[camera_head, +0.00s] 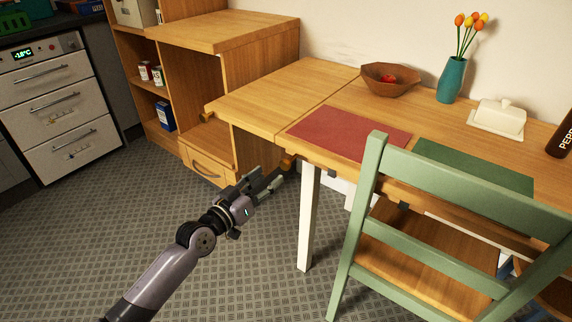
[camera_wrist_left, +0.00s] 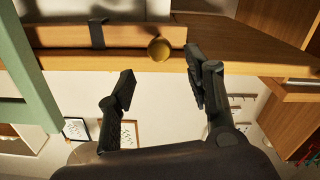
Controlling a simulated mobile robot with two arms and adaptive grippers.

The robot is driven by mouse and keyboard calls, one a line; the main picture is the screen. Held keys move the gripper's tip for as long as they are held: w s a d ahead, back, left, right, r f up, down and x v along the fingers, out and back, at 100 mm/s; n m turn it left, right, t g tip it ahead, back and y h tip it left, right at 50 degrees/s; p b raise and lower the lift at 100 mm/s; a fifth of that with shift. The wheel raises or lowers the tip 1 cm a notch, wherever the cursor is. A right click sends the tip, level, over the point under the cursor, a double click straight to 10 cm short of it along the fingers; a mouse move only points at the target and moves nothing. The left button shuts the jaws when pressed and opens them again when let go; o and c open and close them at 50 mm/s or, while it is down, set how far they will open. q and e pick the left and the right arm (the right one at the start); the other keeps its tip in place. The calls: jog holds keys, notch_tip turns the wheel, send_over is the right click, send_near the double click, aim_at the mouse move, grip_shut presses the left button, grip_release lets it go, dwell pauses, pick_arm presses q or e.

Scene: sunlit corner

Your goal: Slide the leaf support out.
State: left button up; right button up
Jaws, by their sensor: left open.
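The wooden table (camera_head: 345,98) has a leaf (camera_head: 262,98) at its left end, level with the top. Under the front edge, near the leaf joint, a small round knob (camera_head: 287,161) shows; I take it to be on the leaf support. My left gripper (camera_head: 268,178) is open, just in front of the knob and below the edge. In the wrist view the gripper (camera_wrist_left: 162,78) has its fingers apart, with the knob beyond the gap. My right gripper is not in view.
A green chair (camera_head: 372,170) stands close to the right, and a white table leg (camera_head: 309,215) is just right of the gripper. A wooden cabinet (camera_head: 245,62) stands behind the leaf. The floor (camera_head: 90,250) at left is clear.

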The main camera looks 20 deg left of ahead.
aim_at(283, 165)
pick_arm(q)
jog(key=b+x, duration=0.1)
jog(key=x, duration=0.7)
jog(key=shift+w+d, duration=0.15)
jog(key=shift+w, duration=0.25)
jog(key=shift+c, duration=0.2)
grip_shut()
